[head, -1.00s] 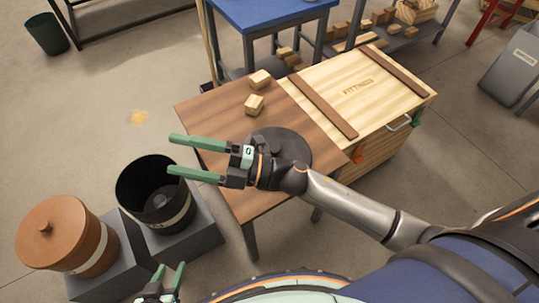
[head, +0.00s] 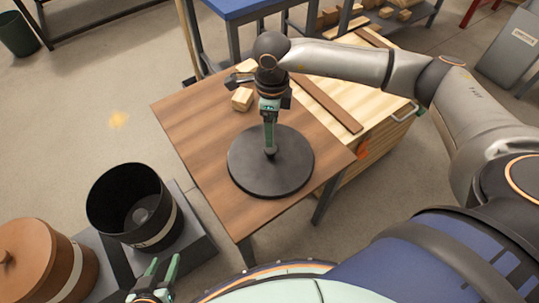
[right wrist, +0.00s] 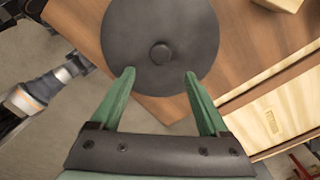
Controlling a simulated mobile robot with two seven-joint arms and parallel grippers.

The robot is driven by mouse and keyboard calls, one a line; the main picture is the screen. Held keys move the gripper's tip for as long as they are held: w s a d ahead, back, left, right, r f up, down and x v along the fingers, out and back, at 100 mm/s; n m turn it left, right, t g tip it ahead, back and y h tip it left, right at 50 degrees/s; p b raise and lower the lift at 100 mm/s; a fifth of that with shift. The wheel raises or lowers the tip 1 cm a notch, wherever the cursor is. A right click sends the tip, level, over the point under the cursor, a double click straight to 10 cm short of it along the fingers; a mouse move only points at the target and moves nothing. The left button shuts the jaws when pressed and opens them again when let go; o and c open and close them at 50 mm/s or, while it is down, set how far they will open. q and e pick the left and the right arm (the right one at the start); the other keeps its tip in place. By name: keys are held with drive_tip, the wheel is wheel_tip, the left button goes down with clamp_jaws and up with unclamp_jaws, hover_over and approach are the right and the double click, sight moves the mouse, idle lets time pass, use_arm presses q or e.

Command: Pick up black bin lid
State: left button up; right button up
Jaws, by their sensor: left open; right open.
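The black bin lid (head: 250,178) is a flat dark disc lying on the brown wooden table. Its round knob (right wrist: 160,53) shows in the right wrist view. My right gripper (head: 270,150) points down over the middle of the lid, seen edge-on from the head and partly hiding the knob. In the right wrist view its green fingers (right wrist: 159,74) are apart and empty, with the knob appearing between and just beyond the tips. Whether they touch the lid I cannot tell. My left gripper (head: 164,263) is open and empty at the bottom edge of the head view.
The lidless black bin (head: 105,212) stands on a grey block left of the table (head: 185,110). A brown lidded bin (head: 25,265) is beside it. A wooden block (head: 242,99) lies behind the lid, and a wooden crate (head: 365,150) stands at the table's right.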

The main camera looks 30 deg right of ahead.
sight(271, 154)
wheel_tip(271, 154, down, 10)
drive_tip(key=shift+w+b, duration=0.1)
drive_tip(key=shift+b, duration=0.55)
clamp_jaws()
idle(0.4)
